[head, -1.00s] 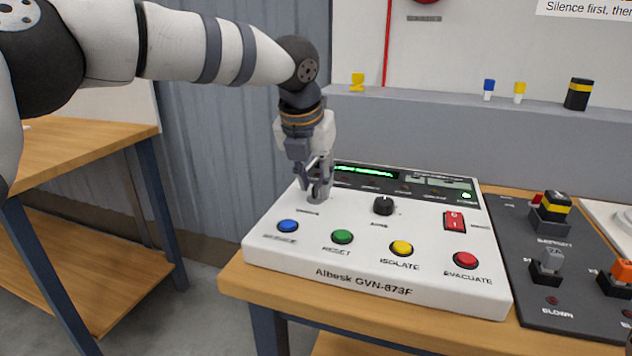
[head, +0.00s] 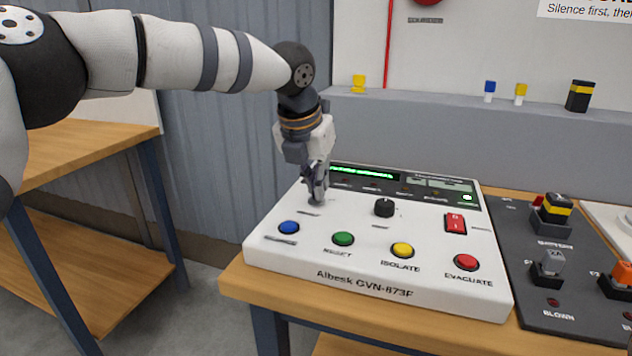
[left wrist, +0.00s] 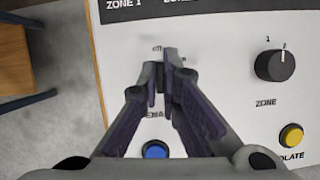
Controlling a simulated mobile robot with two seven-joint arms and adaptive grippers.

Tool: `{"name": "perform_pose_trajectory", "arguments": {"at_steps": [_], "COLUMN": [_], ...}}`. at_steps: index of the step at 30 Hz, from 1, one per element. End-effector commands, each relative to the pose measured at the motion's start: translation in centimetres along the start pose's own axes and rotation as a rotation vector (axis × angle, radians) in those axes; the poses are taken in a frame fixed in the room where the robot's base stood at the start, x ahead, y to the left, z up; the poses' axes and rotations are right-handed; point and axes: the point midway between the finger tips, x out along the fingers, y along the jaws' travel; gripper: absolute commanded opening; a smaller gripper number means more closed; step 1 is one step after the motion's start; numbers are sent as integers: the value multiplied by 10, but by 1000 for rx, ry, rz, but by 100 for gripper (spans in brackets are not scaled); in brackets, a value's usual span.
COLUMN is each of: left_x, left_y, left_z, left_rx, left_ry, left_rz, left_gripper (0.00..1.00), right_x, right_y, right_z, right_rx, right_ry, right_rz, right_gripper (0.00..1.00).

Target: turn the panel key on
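The white alarm panel (head: 330,263) lies on a wooden bench, with a dark display strip along its back. My left gripper (head: 317,196) points down at the panel's left part, behind the blue button (head: 288,228). In the left wrist view its fingers (left wrist: 166,75) are close together around a small dark piece, the panel key (left wrist: 161,80). A partly hidden "off" mark shows just beyond the fingertips. The fingers cover most of the key, so its exact angle is hard to tell. In the head view the key is hidden. My right gripper is in neither view.
A black zone knob (head: 384,207) stands right of the gripper, with a red rocker switch (head: 455,223) farther right. Green (head: 343,239), yellow (head: 402,250) and red (head: 466,262) buttons line the front. A dark switch board (head: 560,290) lies to the right.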

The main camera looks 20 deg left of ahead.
Motion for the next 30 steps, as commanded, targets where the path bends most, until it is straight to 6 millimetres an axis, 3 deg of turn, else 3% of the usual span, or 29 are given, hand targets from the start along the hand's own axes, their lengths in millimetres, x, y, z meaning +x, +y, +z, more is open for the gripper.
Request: {"name": "perform_pose_trajectory", "arguments": {"at_steps": [10,30], "left_x": [3,4], "left_y": [2,2], "left_z": [-1,0], "left_rx": [269,772], "left_ry": [4,4], "left_rz": [-116,-324], "left_gripper": [0,0], "right_x": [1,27], "right_y": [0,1], "right_z": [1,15], "right_rx": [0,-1], "right_ry": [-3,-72], "right_rz": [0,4], "right_gripper": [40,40]}}
